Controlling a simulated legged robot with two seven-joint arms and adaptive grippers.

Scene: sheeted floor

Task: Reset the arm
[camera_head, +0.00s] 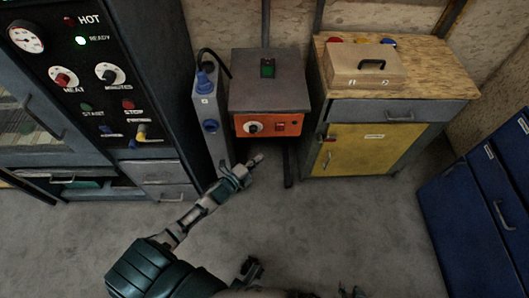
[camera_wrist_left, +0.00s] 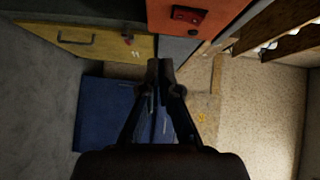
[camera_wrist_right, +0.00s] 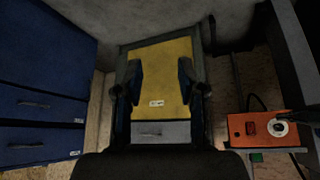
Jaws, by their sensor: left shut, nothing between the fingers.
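My left arm reaches in from the lower left in the head view. My left gripper (camera_head: 258,159) is shut and empty, in front of and below the orange panel (camera_head: 270,125) of the grey box. In the left wrist view the left fingers (camera_wrist_left: 160,66) meet at their tips, with nothing between them. My right gripper (camera_wrist_right: 158,72) is open and empty in the right wrist view. Its two fingers stand well apart, with the yellow cabinet door (camera_wrist_right: 162,62) beyond them.
A grey-blue switch box (camera_head: 209,120) stands left of the orange panel. A tall dark control cabinet (camera_head: 125,75) is at the left. A wood-topped cabinet (camera_head: 455,75) bears a tan case (camera_head: 350,68). Blue drawers (camera_head: 465,210) stand at the right. The middle floor (camera_head: 335,215) is clear.

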